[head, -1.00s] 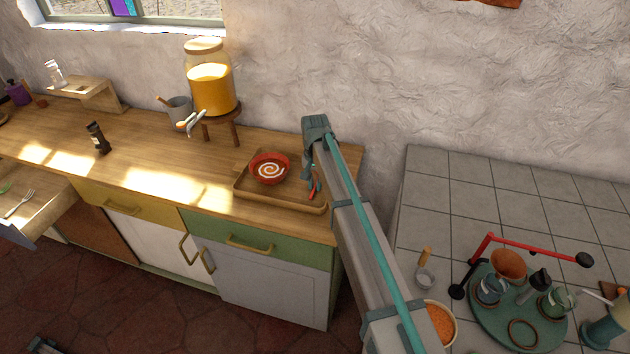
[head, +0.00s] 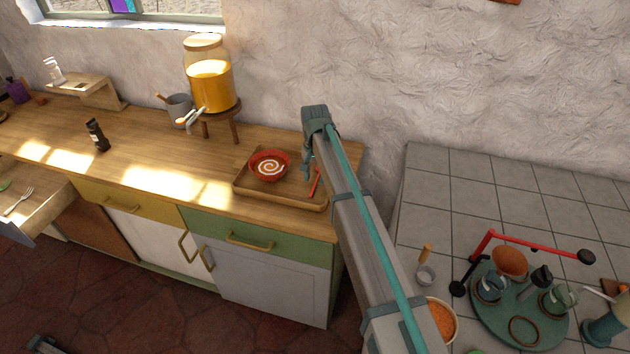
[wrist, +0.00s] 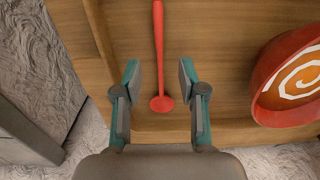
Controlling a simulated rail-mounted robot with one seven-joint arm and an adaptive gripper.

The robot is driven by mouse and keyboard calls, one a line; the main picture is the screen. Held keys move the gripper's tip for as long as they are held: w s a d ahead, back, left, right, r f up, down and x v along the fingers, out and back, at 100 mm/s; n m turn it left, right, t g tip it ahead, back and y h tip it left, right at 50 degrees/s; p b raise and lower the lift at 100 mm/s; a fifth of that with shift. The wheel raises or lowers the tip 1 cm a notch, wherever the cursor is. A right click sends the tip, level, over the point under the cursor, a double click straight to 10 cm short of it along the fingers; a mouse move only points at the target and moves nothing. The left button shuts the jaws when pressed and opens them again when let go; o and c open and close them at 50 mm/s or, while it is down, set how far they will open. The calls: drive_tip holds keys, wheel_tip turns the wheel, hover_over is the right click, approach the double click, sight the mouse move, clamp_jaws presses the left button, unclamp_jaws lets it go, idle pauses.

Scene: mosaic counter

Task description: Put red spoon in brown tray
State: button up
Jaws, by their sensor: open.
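The red spoon (head: 315,181) lies in the right part of the brown tray (head: 279,201), beside the bowl. In the wrist view the spoon (wrist: 158,45) has its round end between and slightly below my fingertips, with its handle running up the picture. My gripper (wrist: 160,75) is open and empty, with a clear gap between each finger and the spoon. The tray (wrist: 215,60) fills much of the wrist view. In the head view my gripper (head: 307,168) is over the tray's right part and partly hidden by my arm.
A red bowl with a white spiral (head: 269,166) sits in the tray left of the spoon. A drinks jar on a stand (head: 210,85) and a grey cup (head: 179,108) stand behind left. The wall is close behind the tray.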

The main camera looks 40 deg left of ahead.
sight(315, 183)
wheel_tip(315, 183, up, 10)
drive_tip(key=b, duration=0.2)
drive_tip(key=shift+b, duration=0.3)
